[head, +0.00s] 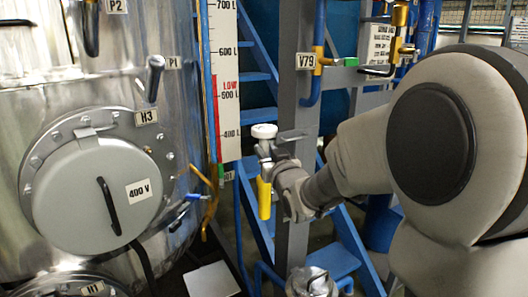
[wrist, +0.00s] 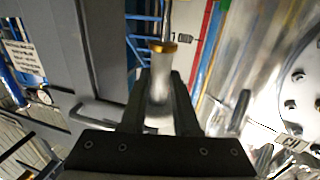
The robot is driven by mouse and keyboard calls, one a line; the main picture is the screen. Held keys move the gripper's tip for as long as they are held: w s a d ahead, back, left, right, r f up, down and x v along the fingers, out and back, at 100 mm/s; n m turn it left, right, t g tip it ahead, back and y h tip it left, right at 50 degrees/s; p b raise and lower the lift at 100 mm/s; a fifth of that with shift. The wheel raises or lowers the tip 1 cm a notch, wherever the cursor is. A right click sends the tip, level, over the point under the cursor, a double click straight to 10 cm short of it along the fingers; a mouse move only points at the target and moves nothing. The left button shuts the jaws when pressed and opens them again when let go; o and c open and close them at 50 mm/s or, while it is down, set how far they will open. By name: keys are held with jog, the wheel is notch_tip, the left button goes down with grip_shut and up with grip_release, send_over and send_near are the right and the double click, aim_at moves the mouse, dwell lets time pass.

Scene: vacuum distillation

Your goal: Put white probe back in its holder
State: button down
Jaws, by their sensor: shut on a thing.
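My gripper (head: 272,158) is in front of the grey post in the head view. In the wrist view, my gripper (wrist: 161,80) has its two dark fingers on either side of the white probe (wrist: 159,98), a pale cylinder with a gold ring and a thin rod at its far end. The probe's round white end (head: 264,131) shows above the gripper in the head view. A yellow tube (head: 264,199) hangs upright just below the gripper, by the post. I cannot tell whether it is the holder or whether the probe touches it.
A large steel tank with a round grey hatch (head: 97,195) stands at the left. A level scale (head: 224,85) runs beside it. The grey post (head: 292,105) carries a V79 valve (head: 308,61). Blue stairs (head: 254,50) are behind.

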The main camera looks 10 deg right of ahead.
jog(key=shift+f+b, duration=1.95)
jog(key=shift+b, duration=0.15)
jog(key=c, duration=0.6)
grip_release()
jog(key=shift+s, duration=0.1)
